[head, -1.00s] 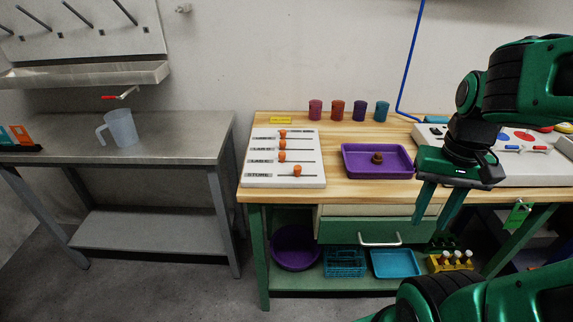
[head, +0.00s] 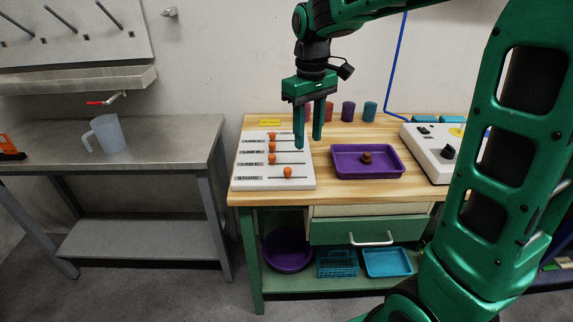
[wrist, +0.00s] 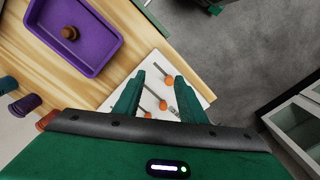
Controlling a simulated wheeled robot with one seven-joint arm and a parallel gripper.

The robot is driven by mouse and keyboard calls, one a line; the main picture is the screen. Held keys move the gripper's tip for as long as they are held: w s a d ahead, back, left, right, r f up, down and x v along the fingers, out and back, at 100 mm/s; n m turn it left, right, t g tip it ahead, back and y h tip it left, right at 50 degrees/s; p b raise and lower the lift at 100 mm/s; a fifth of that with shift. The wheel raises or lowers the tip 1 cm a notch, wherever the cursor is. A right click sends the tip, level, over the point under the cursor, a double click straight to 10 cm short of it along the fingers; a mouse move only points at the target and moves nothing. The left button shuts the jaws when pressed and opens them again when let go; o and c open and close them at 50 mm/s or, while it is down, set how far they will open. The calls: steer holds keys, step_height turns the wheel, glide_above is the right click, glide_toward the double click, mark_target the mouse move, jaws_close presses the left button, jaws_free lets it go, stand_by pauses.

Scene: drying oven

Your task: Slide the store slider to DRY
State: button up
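The white slider board (head: 305,184) lies on the left end of the wooden bench, with several orange knobs in horizontal slots. The STORE slider knob (head: 288,172) is in the front row, around the middle of its slot. The STORE label (head: 248,178) is at the row's left; I cannot read a DRY mark. My gripper (head: 308,143) is open and empty, pointing down above the board's right part, apart from the knobs. In the wrist view, the STORE knob (wrist: 168,80) shows between and just beyond the open fingertips (wrist: 158,75); the fingers hide part of the board.
A purple tray (head: 396,175) holding a brown object (head: 367,158) stands right of the board. Several coloured cups (head: 348,111) stand along the back, partly behind my gripper. A control box (head: 425,155) is farther right. A metal table (head: 170,140) stands left across a gap.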

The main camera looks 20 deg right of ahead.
mark_target(288, 169)
steer(key=w+a+n, duration=0.2)
steer(key=w+a, duration=0.1)
steer(key=a, duration=0.1)
step_height(288, 169, down, 11)
steer(key=shift+w+a+f, duration=0.1)
stand_by(0.3)
jaws_close()
